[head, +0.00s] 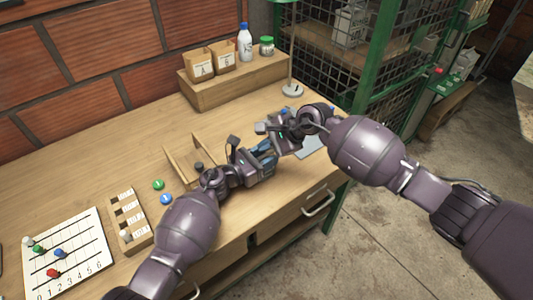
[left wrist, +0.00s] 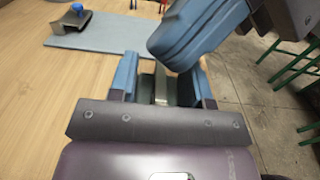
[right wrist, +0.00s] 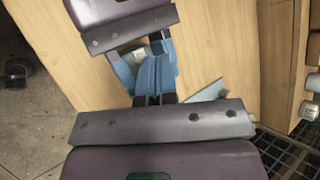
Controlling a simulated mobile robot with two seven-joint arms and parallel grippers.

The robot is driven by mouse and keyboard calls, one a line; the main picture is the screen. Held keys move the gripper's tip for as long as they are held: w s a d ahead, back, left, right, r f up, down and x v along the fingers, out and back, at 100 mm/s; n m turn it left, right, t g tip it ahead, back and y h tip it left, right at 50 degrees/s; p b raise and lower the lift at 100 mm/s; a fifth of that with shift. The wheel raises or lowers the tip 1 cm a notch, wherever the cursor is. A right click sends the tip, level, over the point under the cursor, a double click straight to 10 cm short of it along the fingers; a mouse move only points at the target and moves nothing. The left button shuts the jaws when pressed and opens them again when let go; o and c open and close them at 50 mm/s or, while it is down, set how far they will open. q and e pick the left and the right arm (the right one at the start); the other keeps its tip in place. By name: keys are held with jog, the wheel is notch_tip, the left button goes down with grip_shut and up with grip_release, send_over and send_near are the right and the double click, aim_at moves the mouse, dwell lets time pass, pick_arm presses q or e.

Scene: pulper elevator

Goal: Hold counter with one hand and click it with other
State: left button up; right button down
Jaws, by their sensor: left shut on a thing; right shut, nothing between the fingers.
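My left gripper (head: 264,151) is shut on the counter, above the right part of the wooden table. The counter is mostly hidden by fingers; a grey-green and metallic part of it (left wrist: 160,88) shows between the blue left fingers in the left wrist view. A pale part of it (right wrist: 140,54) also shows in the right wrist view. My right gripper (right wrist: 155,78) is shut and empty, its blue fingers close beside the counter and the left fingers. I cannot tell whether the right fingertips touch the counter. In the left wrist view the right gripper (left wrist: 195,35) looms over the counter.
A blue-grey mat (left wrist: 120,32) lies under the right arm, with a small blue-knobbed object (left wrist: 74,15) on it. A wooden tray (head: 185,168), a slotted block (head: 130,222) and a numbered board (head: 68,258) lie left. A wooden riser (head: 235,82) with boxes and bottles stands behind.

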jog(key=shift+f, duration=0.1)
jog(key=shift+f, duration=0.3)
jog(key=shift+f, duration=0.6)
dwell(1.2)
jog(key=shift+r, duration=1)
jog(key=shift+s+r, duration=0.1)
jog(key=shift+r, duration=2.4)
pick_arm(q)
jog(key=o, duration=1)
